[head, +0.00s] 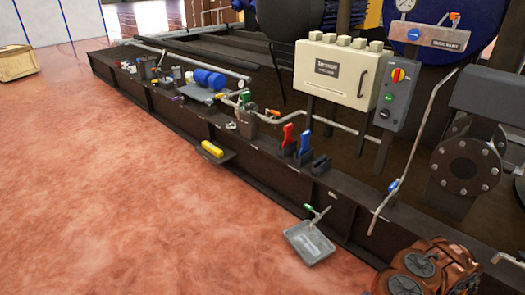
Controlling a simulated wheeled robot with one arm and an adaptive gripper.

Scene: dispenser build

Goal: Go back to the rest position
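My gripper does not show in the head view, so its pose and what it may hold cannot be seen. The task names no other object. A long dark steel skid (262,178) runs from the far left to the lower right. A red handle (288,136) and a blue handle (305,144) stand upright side by side on its ledge. A yellow block (212,149) lies on a small shelf at its front side. A grey tray (310,243) is low in front of the skid, below a green-handled tap (311,210).
A cream control box (335,72) and a grey switch panel (397,92) stand above the skid. A dark flanged pipe (465,165) is at the right. A cardboard box (17,63) is at the far left. The reddish floor (110,200) at left is clear.

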